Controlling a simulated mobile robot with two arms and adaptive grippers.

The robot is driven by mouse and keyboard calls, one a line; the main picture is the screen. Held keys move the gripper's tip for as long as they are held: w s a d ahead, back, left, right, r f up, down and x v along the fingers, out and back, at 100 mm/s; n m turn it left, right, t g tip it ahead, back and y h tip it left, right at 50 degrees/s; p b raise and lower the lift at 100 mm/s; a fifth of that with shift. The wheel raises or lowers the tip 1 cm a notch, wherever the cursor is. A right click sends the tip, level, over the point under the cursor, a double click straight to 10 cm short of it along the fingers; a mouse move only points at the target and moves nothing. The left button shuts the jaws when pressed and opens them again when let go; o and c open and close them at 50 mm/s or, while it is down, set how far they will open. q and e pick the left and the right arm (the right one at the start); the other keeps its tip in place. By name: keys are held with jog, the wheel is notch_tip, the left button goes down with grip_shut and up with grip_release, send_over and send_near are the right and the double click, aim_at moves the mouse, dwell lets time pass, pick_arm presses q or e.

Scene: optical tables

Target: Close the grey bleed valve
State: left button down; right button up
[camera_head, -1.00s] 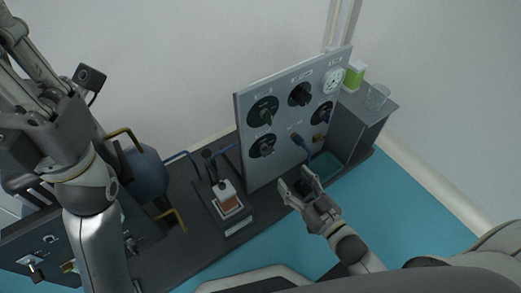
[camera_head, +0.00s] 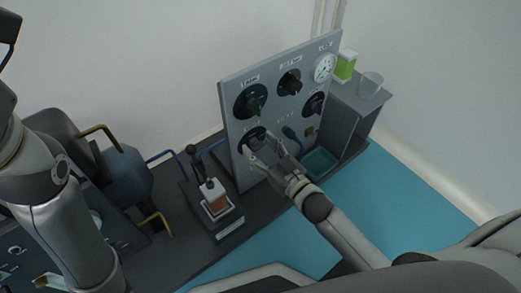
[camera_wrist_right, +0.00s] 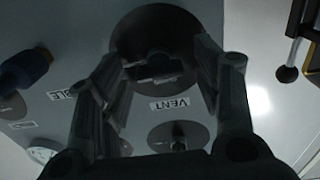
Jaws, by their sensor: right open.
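My right gripper (camera_head: 259,149) is open in front of the lower-left round dial (camera_head: 247,134) of the upright grey panel. In the right wrist view, its two fingers stand on either side of a grey knob (camera_wrist_right: 153,66) on a dark disc, with a "VENT" label beside it. I cannot tell whether the fingers touch the knob. The gripper hides part of this dial in the head view. No label reading "bleed" is legible. My left arm shows at the left edge, with its fingers out of view.
The panel (camera_head: 272,112) also carries other dials, a white gauge (camera_head: 325,68) and a blue handle (camera_head: 291,133). A small device (camera_head: 216,200) with an upright lever stands left of the gripper. A green-and-white box (camera_head: 345,65) and a clear beaker (camera_head: 370,85) stand at right.

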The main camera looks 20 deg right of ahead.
jog(key=c, duration=1)
